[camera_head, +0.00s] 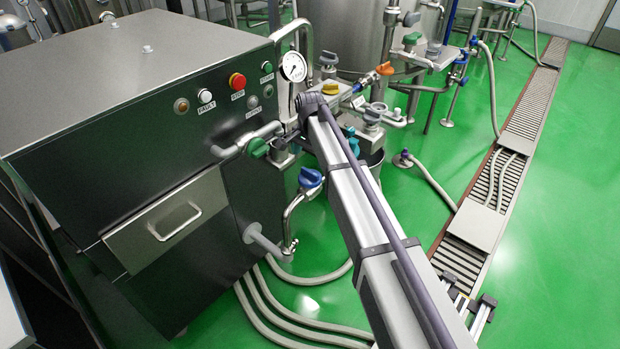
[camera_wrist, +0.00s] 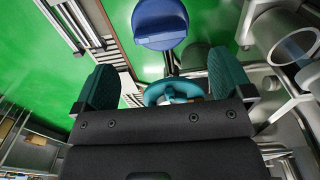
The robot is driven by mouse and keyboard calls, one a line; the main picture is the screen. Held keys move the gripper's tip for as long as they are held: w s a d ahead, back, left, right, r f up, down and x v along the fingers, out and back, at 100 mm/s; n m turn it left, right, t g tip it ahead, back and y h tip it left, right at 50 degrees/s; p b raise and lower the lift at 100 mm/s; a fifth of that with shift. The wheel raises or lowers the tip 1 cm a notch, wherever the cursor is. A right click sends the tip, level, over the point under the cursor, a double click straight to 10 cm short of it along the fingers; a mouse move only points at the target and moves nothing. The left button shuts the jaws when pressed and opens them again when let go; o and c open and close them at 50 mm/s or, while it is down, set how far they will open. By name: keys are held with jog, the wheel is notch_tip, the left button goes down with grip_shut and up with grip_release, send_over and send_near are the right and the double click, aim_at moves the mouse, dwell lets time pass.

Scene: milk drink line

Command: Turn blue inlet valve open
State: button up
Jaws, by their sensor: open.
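A blue valve handle (camera_head: 310,177) sits on a bent steel pipe at the front of the steel machine, left of my arm in the head view. A round blue handle (camera_wrist: 160,24) shows at the top middle of the wrist view, beyond my fingertips; I cannot tell for sure that it is the same one. My gripper (camera_wrist: 165,78) is open, with its two dark teal fingers apart and nothing clamped between them. A teal wheel-shaped part (camera_wrist: 174,90) shows between the fingers, lower than the blue handle. In the head view my arm hides much of the gripper area.
The steel machine (camera_head: 90,90) with buttons and a drawer fills the left.

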aim_at(310, 171)
notch_tip(310, 171, down, 7)
jog(key=b, duration=0.5)
jog(key=shift+f, duration=0.1)
jog(key=c, duration=0.9)
